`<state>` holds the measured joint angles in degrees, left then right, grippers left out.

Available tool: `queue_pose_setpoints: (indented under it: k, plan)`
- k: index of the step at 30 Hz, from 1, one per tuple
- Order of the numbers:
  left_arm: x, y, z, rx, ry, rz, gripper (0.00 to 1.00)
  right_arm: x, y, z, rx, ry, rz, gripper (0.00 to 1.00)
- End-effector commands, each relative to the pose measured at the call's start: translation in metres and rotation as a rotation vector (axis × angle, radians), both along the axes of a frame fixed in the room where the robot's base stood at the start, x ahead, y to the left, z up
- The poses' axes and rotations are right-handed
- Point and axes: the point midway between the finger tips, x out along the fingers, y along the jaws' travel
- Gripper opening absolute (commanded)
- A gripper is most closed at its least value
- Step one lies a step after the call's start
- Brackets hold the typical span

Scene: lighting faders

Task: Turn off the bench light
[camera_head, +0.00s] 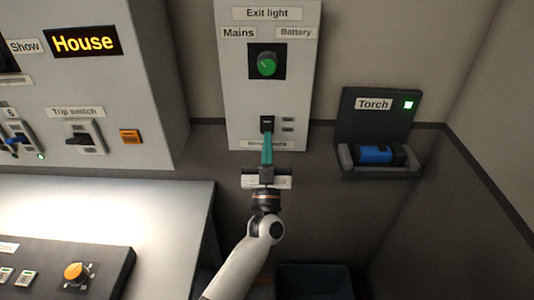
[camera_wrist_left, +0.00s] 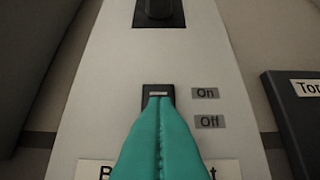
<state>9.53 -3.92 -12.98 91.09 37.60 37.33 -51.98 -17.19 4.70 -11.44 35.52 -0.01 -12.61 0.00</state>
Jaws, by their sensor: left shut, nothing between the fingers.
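The bench light switch (camera_head: 267,122) is a small black rocker low on the pale wall panel (camera_head: 235,90). It also shows in the left wrist view (camera_wrist_left: 158,92), with an On label (camera_wrist_left: 205,93) above an Off label (camera_wrist_left: 209,122) to its right. The label below the switch (camera_head: 255,144) is partly hidden by my gripper. My left gripper (camera_head: 267,134) is shut and empty, its teal fingertips (camera_wrist_left: 160,105) at the lower edge of the switch. I cannot tell if they touch it. My right gripper is not in view.
A Torch holder (camera_head: 378,105) with a blue torch (camera_head: 376,154) is to the right. A grey cabinet (camera_head: 150,70) with a trip switch (camera_head: 80,139) juts out left. A lit bench (camera_head: 170,230) lies lower left.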

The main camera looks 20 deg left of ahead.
Motion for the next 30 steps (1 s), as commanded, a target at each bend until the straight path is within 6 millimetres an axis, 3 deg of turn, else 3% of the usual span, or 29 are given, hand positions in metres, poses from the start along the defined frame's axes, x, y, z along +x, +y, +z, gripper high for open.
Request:
queue_pose_setpoints:
  k: [13,19,21,30]
  plan:
    - [0.005,0.002,-0.002,0.0,-0.001,0.0,0.0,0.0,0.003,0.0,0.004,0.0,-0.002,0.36]
    - [0.011,0.004,-0.011,0.015,-0.054,0.002,0.0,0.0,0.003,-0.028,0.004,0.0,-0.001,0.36]
    - [0.011,0.004,-0.003,0.016,-0.057,0.001,0.0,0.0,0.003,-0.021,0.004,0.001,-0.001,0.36]
    - [0.011,0.004,-0.004,0.016,-0.054,0.001,0.0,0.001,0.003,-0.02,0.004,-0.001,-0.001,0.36]
